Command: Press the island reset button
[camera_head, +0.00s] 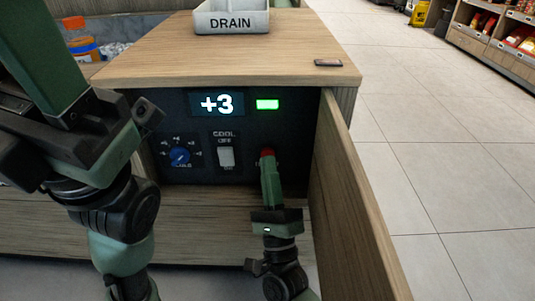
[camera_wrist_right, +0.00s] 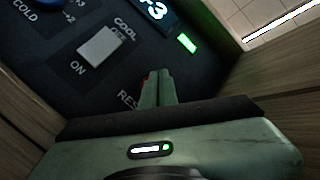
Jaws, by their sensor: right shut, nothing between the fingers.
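The island's black control panel (camera_head: 200,168) is set under the wooden counter. A red button (camera_head: 267,152) sits at its lower right, mostly hidden behind my right fingertips. My right gripper (camera_head: 268,163) is shut and empty, pointing at the button from the front. In the right wrist view its closed green fingers (camera_wrist_right: 157,76) reach the panel, with a sliver of red (camera_wrist_right: 145,80) beside them and partly covered "RES" lettering. I cannot tell whether the fingertips touch the button. My left arm fills the left side of the head view; its fingertips do not show.
The panel has a "+3" display (camera_head: 217,104), a lit green indicator (camera_head: 267,104), a blue dial (camera_head: 180,156) and a white switch (camera_head: 226,157). An open wooden door (camera_head: 355,195) stands close to the right. A "DRAIN" bin (camera_head: 231,20) stands on the counter (camera_head: 165,58).

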